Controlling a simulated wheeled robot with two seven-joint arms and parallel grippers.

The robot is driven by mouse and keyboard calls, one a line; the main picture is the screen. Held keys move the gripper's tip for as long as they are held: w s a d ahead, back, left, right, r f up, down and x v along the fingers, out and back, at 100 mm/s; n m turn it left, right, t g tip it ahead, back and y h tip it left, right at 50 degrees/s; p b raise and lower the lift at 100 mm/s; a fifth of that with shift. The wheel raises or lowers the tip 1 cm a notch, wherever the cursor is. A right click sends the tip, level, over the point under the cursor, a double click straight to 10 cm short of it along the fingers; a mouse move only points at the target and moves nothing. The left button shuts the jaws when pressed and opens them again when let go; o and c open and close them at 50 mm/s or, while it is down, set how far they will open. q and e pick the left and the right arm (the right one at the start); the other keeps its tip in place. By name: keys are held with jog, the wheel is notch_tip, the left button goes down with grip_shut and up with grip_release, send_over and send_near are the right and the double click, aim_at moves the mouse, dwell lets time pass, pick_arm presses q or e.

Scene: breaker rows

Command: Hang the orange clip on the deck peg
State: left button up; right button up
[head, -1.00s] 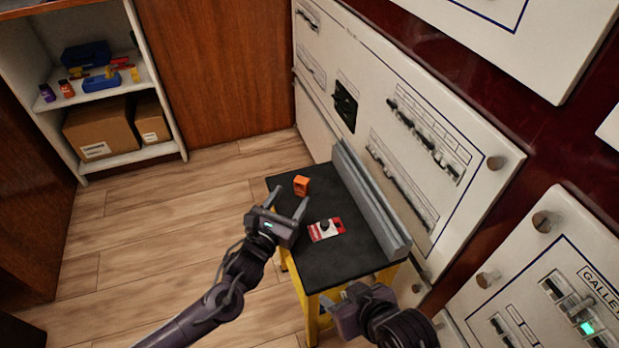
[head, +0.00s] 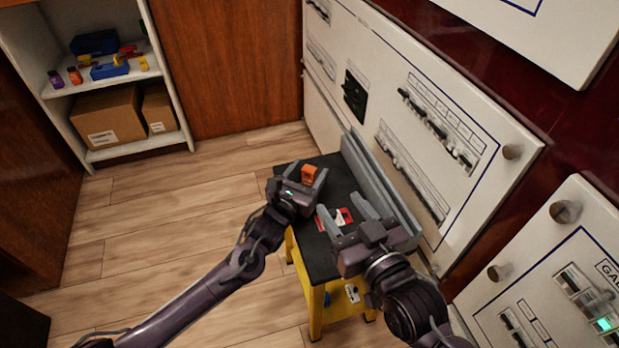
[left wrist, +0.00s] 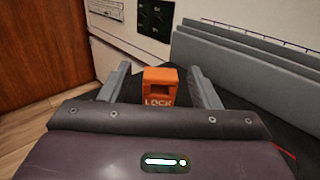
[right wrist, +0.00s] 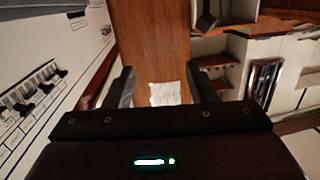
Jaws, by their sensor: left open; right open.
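The orange clip (head: 309,174), a small block marked LOCK, stands on the black top (head: 322,259) of a small yellow stand, near its far end. My left gripper (head: 311,167) is open, with the clip between or just beyond its fingertips; in the left wrist view the clip (left wrist: 160,86) sits centred between the two apart fingers. My right gripper (head: 341,202) is open and empty, over the middle of the black top. It partly covers a red and white card (head: 343,216) lying there. I cannot make out the deck peg.
Grey upright rails (head: 378,185) run along the stand's right edge, close to the white breaker panel (head: 430,130). A shelf with boxes (head: 107,117) stands at the far left. The wooden floor (head: 180,220) left of the stand is clear.

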aim_at(309, 169)
pick_arm(q)
jog(key=shift+w+d, duration=0.25)
jog(key=shift+w, duration=0.2)
jog(key=c, duration=1.1)
pick_arm(e)
notch_tip(309, 169, up, 2)
jog(key=shift+w+r+t+y, duration=0.2)
jog(key=shift+t+y, duration=0.1)
jog(key=shift+t, duration=0.2)
pick_arm(q)
jog(key=shift+r, duration=0.1)
